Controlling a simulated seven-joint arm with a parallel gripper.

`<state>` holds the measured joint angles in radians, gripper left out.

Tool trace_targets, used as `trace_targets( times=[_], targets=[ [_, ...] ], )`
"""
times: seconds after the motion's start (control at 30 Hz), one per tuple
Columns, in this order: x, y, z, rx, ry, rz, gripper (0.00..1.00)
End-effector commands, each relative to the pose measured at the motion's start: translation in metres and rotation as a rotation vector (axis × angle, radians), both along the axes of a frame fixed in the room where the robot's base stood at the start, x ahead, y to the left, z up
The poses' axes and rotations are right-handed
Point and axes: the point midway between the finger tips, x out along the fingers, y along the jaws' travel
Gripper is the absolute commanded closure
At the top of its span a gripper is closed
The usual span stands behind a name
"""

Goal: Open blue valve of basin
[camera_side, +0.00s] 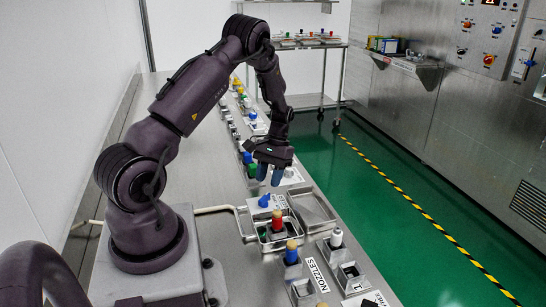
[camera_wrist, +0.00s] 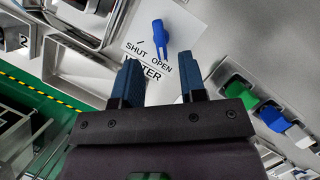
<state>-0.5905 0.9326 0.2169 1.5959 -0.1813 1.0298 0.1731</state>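The blue valve (camera_wrist: 158,36) is a small upright-looking handle on a white plate (camera_wrist: 134,40) printed SHUT, OPEN and a partly hidden word ending in TER. In the side view the blue valve (camera_side: 264,201) stands beside the metal basin (camera_side: 292,238). In the wrist view, part of the basin (camera_wrist: 92,8) shows at the upper left. My gripper (camera_wrist: 160,82) is open and empty, its two blue fingers apart, with the valve beyond their tips. In the side view my gripper (camera_side: 269,175) hangs above and behind the valve, apart from it.
An empty metal tray (camera_side: 312,207) adjoins the basin. A green knob (camera_wrist: 240,93) and a blue knob (camera_wrist: 272,118) stand at the right in the wrist view.

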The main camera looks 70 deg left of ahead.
Motion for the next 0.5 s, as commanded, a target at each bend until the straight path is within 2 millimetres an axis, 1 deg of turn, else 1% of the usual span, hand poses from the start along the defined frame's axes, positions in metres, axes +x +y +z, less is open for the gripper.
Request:
trace_targets(
  times=[0.03, 0.1, 0.23, 0.33, 0.5],
  targets=[
    [0.005, 0.004, 0.012, 0.004, -0.003, -0.001, 0.62],
    [0.009, 0.008, 0.027, 0.003, -0.004, -0.002, 0.62],
    [0.016, 0.013, 0.049, 0.002, -0.003, -0.001, 0.62],
    [0.019, 0.016, 0.060, 0.000, 0.000, 0.000, 0.62],
    [0.022, 0.019, 0.069, -0.001, 0.002, 0.000, 0.62]
  ],
)
